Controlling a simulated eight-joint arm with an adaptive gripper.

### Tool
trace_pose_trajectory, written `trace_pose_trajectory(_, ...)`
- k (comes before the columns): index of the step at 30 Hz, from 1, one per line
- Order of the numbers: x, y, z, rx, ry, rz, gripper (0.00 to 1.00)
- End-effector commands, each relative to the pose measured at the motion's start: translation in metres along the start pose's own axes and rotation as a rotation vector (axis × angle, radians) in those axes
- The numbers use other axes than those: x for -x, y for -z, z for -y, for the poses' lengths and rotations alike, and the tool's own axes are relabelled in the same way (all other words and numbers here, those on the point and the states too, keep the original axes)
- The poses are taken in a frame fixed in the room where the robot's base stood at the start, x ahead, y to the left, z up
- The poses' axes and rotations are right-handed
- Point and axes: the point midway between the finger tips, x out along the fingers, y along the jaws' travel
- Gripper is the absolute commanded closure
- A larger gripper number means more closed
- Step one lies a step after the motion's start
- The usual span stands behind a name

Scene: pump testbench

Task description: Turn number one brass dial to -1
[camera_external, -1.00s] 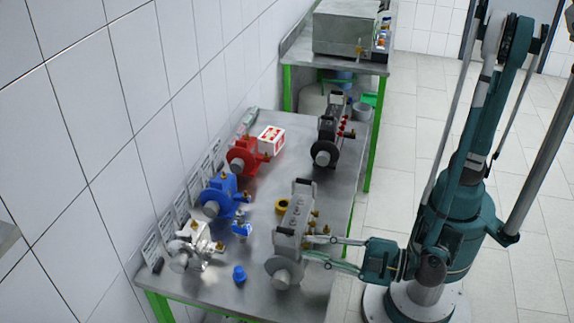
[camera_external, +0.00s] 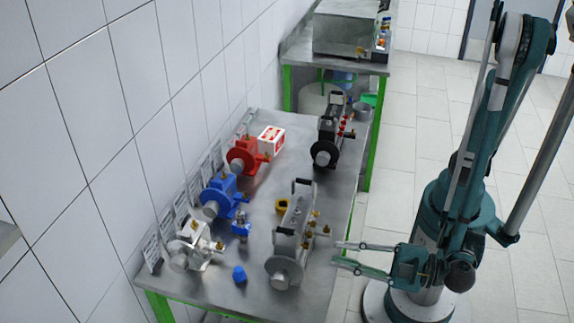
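Small brass dials (camera_external: 312,229) stick out on the right side of the grey pump block (camera_external: 293,222), which stands upright near the table's right edge. Which of them is number one cannot be read at this size. My gripper (camera_external: 334,252) is to the right of the grey block, its two slim fingers pointing left toward the dials. The fingers are apart with nothing between them. A gap shows between the fingertips and the dials. The dials' markings and settings are too small to tell.
White (camera_external: 194,243), blue (camera_external: 222,196) and red (camera_external: 245,155) pumps stand along the wall. A black block (camera_external: 328,140) stands at the back right. A blue cap (camera_external: 239,273) and a yellow ring (camera_external: 281,207) lie on the metal table (camera_external: 215,292).

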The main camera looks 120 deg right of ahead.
Motion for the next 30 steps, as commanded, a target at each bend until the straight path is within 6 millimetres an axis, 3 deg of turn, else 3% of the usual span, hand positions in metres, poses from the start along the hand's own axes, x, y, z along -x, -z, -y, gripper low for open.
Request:
trace_pose_trajectory(13,0.040,0.000,0.000,0.000,0.001,-0.001,0.82)
trace_pose_trajectory(30,0.045,0.000,0.000,0.000,0.000,0.000,0.82)
